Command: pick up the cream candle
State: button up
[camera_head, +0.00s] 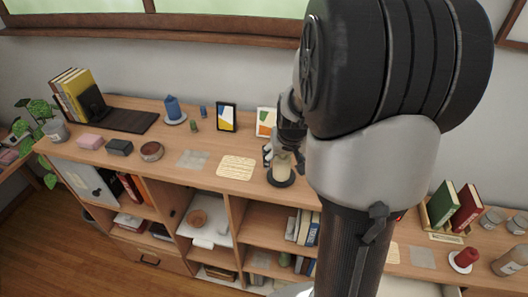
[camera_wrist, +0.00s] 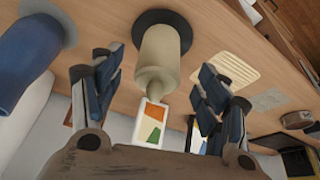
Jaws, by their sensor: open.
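The cream candle (camera_head: 282,167) stands upright on a dark round saucer (camera_head: 281,181) near the shelf top's front edge. Part of it is hidden by my gripper (camera_head: 284,148) in the head view. In the wrist view the candle (camera_wrist: 163,52) appears upside down, with its narrower top toward my palm and its base on the dark saucer (camera_wrist: 183,20). My gripper (camera_wrist: 161,72) is open, with one finger on each side of the candle's upper part. Gaps show between the candle and both fingers in the wrist view.
A woven mat (camera_head: 237,167) lies beside the candle. A large blue object (camera_wrist: 28,55) stands on its other side, hidden in the head view. Picture frames (camera_head: 227,117) stand behind. A blue candle (camera_head: 172,110) is farther left; a red candle (camera_head: 467,257) is far right.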

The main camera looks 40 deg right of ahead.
jog(key=x, duration=0.6)
jog(key=shift+w+d+r, duration=0.15)
jog(key=shift+w, duration=0.15)
jog(key=shift+s, duration=0.1)
jog(key=shift+c, duration=0.4)
jog(key=c, duration=1.3)
jog(key=shift+o, duration=0.2)
jog(key=shift+r, duration=0.15)
